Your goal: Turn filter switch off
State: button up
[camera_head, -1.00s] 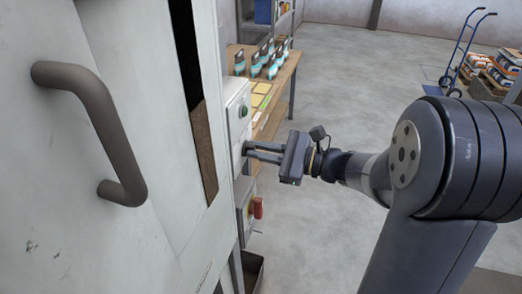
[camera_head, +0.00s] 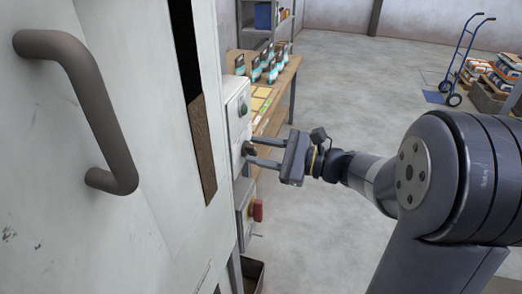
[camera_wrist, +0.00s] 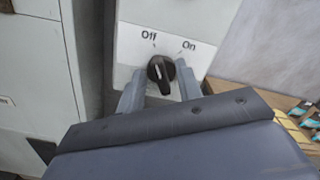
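The filter switch is a black rotary knob (camera_wrist: 160,72) on a pale panel, with "Off" printed at its upper left and "On" at its upper right. Its pointer appears to lean toward "Off". In the wrist view my gripper (camera_wrist: 160,82) has one finger on each side of the knob, with small gaps visible. In the head view my gripper (camera_head: 250,150) reaches level to the switch box (camera_head: 238,125), fingers spread around the dark knob (camera_head: 248,148).
A green button (camera_head: 243,109) sits above the switch, and a red switch (camera_head: 257,211) sits on a lower box. A large cabinet handle (camera_head: 85,110) is at left. A wooden table (camera_head: 286,78) with bags stands behind. Open floor lies to the right.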

jog(key=b+v, duration=0.2)
jog(key=v, duration=0.8)
jog(key=shift+d, duration=0.4)
jog(key=shift+s+a, duration=0.1)
jog(key=shift+a, duration=0.05)
jog(key=p+x, duration=0.2)
jog(key=x, duration=0.8)
jog(key=shift+a+r, duration=0.1)
jog(key=shift+a, duration=0.1)
jog(key=shift+a+p, duration=0.15)
jog(key=shift+p, duration=0.3)
jog(key=shift+m+p, duration=0.3)
jog(key=shift+m, duration=0.1)
jog(key=shift+f+b, duration=0.25)
jog(key=shift+b, duration=0.35)
